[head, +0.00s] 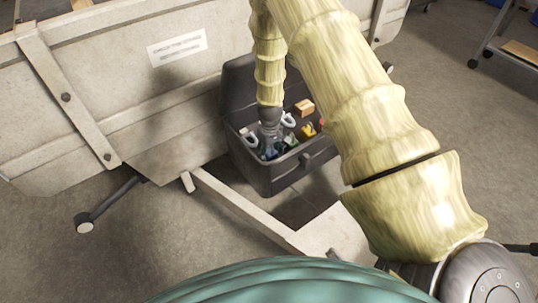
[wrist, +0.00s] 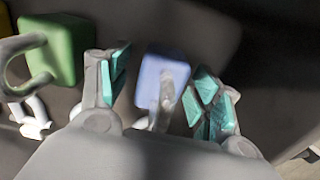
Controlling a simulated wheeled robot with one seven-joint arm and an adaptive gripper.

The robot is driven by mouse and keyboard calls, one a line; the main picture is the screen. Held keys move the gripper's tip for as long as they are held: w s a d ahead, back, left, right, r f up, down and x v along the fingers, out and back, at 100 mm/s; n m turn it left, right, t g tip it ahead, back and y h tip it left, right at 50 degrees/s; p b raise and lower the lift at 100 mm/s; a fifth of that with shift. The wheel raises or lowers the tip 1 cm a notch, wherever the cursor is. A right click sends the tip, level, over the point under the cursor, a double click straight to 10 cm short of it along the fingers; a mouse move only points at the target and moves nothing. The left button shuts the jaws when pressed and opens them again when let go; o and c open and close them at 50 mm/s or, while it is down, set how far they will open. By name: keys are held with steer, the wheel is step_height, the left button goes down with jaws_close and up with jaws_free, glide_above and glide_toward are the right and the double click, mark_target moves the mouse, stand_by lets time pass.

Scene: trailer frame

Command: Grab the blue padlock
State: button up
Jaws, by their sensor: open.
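The blue padlock (wrist: 160,80) lies in the dark toolbox and shows in the wrist view between the two fingers of my gripper (wrist: 163,88). Its pale shackle (wrist: 166,103) points down toward the palm. The gripper is open, with one teal-padded finger on each side of the padlock. Whether either pad touches it I cannot tell. In the head view my gripper (head: 270,143) reaches down into the open toolbox (head: 285,178), and the blue padlock is hard to make out there beside it.
A green padlock (wrist: 66,48) lies left of my gripper, with white pieces (wrist: 32,118) near it. A brown block (head: 304,107) and a yellow item (head: 308,130) are in the toolbox. The toolbox walls and raised lid (head: 240,85) closely surround my gripper. The trailer frame (head: 235,205) stands beside it.

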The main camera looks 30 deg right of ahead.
steer(key=shift+c, duration=0.3)
steer(key=shift+r, duration=0.1)
steer(key=c, duration=1.4)
steer(key=shift+o, duration=0.2)
